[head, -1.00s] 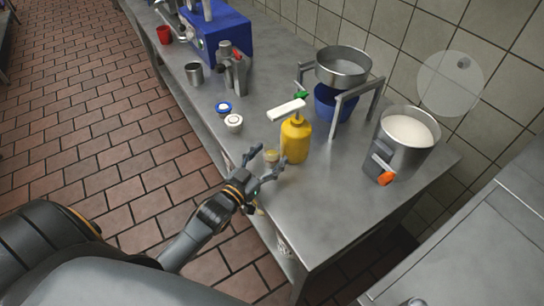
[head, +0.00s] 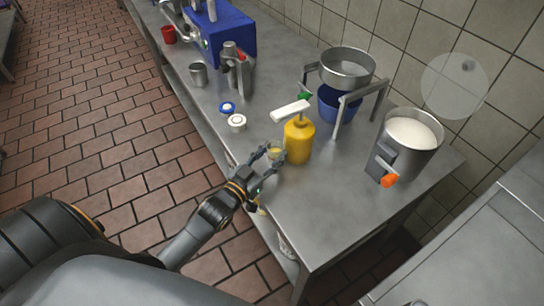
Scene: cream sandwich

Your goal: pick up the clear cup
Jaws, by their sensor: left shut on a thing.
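The clear cup (head: 276,153) is small and see-through, with a yellowish tint. It stands near the front edge of the steel table (head: 330,208), just left of the yellow pump bottle (head: 298,140). My left gripper (head: 270,155) reaches in from the front edge, and its fingers are closed around the cup's sides. The fingers hide part of the cup. I cannot tell whether its base still touches the table. My right gripper is not in the head view.
A blue-rimmed lid (head: 227,107) and a white round item (head: 237,122) lie left of the cup. A steel sieve (head: 346,68) on a stand is over a blue bowl (head: 338,105) behind the bottle. A steel pot of white content (head: 410,140) stands right. The table's front right is clear.

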